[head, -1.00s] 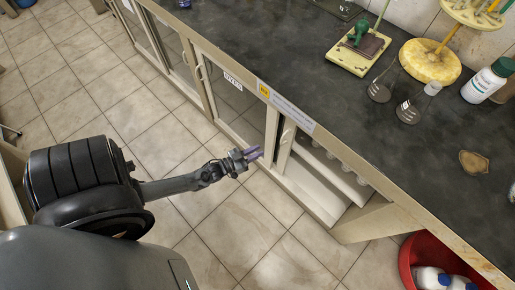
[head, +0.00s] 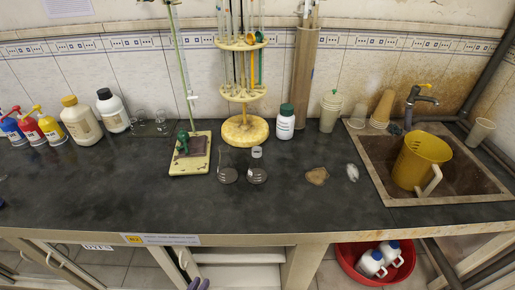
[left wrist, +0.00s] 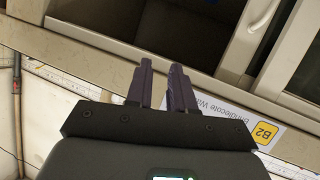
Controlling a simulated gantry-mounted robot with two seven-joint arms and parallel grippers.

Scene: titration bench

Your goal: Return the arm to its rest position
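My left gripper (head: 198,284) shows only as two purple fingertips at the bottom edge of the head view, in front of the cabinet and below the bench top. In the left wrist view my left gripper (left wrist: 160,85) has its two purple fingers a little apart, with nothing between them. The cabinet front with its yellow B2 label (left wrist: 264,134) is beyond and to the right of the fingers. The rest of my left arm is hidden in the head view. My right gripper is not in view.
The dark bench top (head: 90,200) has clear room at the front left. Two flasks (head: 228,174), a burette stand (head: 190,160), a yellow rack (head: 244,130) and bottles stand farther back. A sink (head: 455,190) with a yellow jug (head: 420,160) is at right. A red tub (head: 375,277) is below.

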